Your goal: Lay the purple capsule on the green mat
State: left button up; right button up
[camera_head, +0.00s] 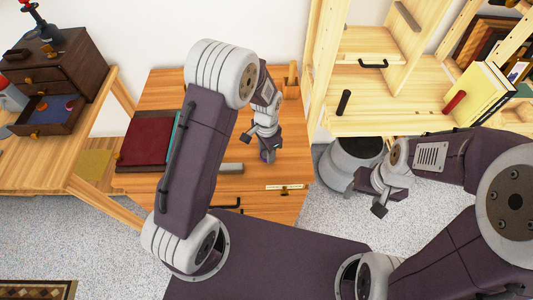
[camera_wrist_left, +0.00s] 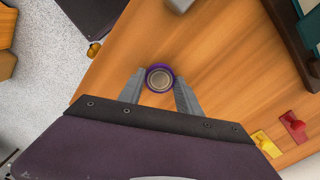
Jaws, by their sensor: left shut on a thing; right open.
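The purple capsule (camera_wrist_left: 159,78) shows end-on in the left wrist view, as a purple rim around a pale round end, between my left fingertips. My left gripper (camera_head: 267,148) is shut on it over the wooden desk. In the head view a little of the purple capsule (camera_head: 268,156) shows below the fingers. I cannot tell whether it touches the desk. My right gripper (camera_head: 380,203) is open and empty, in front of the grey bin.
The wooden desk (camera_head: 290,150) has a dark red book (camera_head: 147,138) at its left and a grey bar (camera_head: 231,168) near its front. A small drawer cabinet (camera_head: 60,62) stands on the left table. A wooden shelf (camera_head: 420,118) and the grey bin (camera_head: 345,165) are at the right.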

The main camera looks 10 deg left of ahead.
pick_arm(q)
jog(key=r, duration=0.3)
jog(key=r+p, duration=0.1)
jog(key=shift+s+d+r, duration=0.2)
jog(key=shift+d+r, duration=0.05)
jog(key=shift+r, duration=0.1)
jog(key=s+d+r+p, duration=0.1)
jog(key=s+d+r, duration=0.5)
jog(key=s, duration=0.2)
jog(key=shift+s+d, duration=0.2)
jog(key=shift+s, duration=0.2)
